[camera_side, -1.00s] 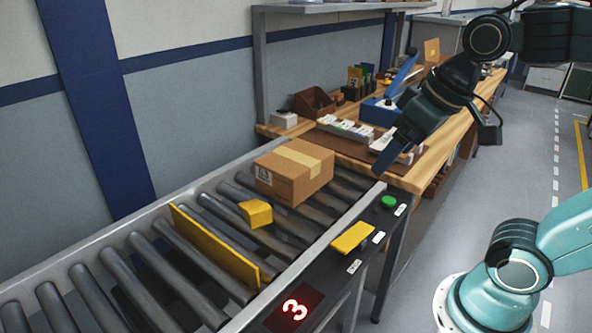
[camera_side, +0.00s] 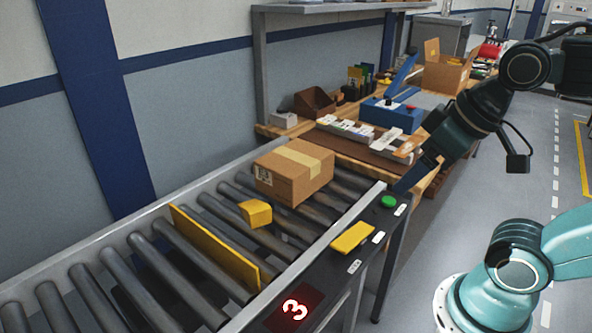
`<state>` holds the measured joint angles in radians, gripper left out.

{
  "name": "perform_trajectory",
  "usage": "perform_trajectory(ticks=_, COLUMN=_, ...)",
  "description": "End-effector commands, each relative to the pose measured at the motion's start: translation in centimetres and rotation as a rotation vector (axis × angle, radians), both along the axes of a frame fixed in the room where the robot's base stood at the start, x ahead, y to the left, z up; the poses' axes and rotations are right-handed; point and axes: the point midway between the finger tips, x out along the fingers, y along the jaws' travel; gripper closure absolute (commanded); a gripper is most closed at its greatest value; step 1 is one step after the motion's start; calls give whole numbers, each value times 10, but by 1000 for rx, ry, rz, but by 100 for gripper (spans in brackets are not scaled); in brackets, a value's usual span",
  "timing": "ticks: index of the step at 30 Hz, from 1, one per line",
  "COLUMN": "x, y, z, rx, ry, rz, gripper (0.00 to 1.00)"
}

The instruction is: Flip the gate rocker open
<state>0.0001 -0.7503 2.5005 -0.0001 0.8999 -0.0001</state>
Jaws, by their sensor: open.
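The gate rocker (camera_side: 353,237) is a yellow rocker on the black control panel (camera_side: 318,272) along the conveyor's near side. A yellow gate plate (camera_side: 214,247) stands across the rollers. A taped cardboard box (camera_side: 294,171) and a small yellow block (camera_side: 256,213) sit on the rollers beyond the gate. My gripper (camera_side: 405,186) is in the air just above and to the right of the green button (camera_side: 388,202), up and right of the rocker and apart from it. Its jaws are seen edge-on and hold nothing visible.
A red digit display (camera_side: 294,309) reads 3 on the panel. A wooden bench (camera_side: 272,131) behind holds a blue device (camera_side: 392,113), bins and an open carton (camera_side: 447,73). Space above the panel and rocker is clear.

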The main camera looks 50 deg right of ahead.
Motion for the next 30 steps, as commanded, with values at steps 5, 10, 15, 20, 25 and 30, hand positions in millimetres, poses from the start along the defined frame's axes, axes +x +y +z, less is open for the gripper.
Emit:
perform_trajectory(ticks=5, x=1, y=0, z=0, rx=0, ry=4, rz=0, gripper=56)
perform_trajectory(ticks=10, x=6, y=-1, z=-1, rx=0, ry=24, rz=1, gripper=89)
perform_trajectory(ticks=15, x=17, y=-2, z=-4, rx=3, ry=65, rz=4, gripper=100)
perform_trajectory(ticks=20, x=31, y=-5, z=-8, rx=9, ry=118, rz=8, gripper=100)
perform_trajectory(ticks=25, x=48, y=-9, z=-15, rx=22, ry=178, rz=15, gripper=100)
perform_trajectory(ticks=30, x=65, y=-16, z=-25, rx=40, ry=236, rz=19, gripper=100)
